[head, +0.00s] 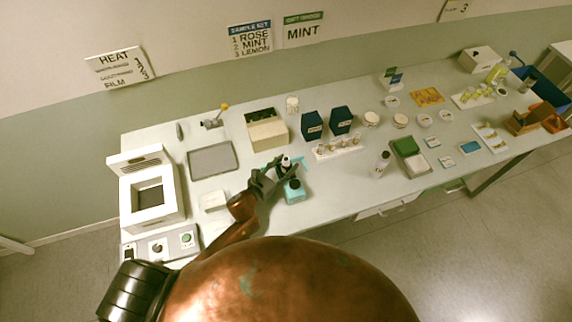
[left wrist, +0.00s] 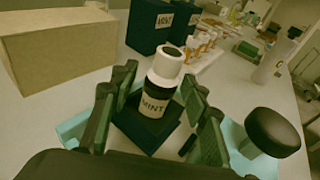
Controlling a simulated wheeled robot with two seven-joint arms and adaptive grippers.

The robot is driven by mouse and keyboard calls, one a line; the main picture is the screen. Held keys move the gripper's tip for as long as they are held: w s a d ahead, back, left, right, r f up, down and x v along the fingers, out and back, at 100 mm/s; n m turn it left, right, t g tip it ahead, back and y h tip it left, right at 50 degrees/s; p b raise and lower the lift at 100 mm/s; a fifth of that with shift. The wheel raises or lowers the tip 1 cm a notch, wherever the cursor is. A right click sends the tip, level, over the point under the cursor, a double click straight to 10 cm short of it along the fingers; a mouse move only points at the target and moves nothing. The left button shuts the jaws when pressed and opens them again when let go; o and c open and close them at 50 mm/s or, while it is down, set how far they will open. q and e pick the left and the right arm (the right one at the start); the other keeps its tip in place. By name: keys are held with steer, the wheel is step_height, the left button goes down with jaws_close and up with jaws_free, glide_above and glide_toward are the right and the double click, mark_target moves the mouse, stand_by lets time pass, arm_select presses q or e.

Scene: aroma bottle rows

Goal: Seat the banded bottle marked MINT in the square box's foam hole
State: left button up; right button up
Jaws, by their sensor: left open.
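The MINT bottle (left wrist: 160,92) has a white cap, a white label reading MINT and a dark band. It stands about upright on or in a dark blue square box (left wrist: 146,128); its lower end and any foam hole are hidden, so I cannot tell how deep it sits. The bottle's pale top shows in the head view (head: 286,162). My left gripper (head: 275,168) is open, its fingers on either side of the bottle in the left wrist view (left wrist: 158,112), with visible gaps. My right gripper is not in view.
Two dark blue MINT-labelled boxes (head: 312,125) (head: 341,120) and a white rack of small bottles (head: 338,148) stand further right.

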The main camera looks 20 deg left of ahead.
arm_select(q)
steer(key=shift+r, duration=0.25)
steer(key=v, duration=1.2)
steer(key=shift+f+b, duration=0.15)
steer(key=shift+b, duration=0.25)
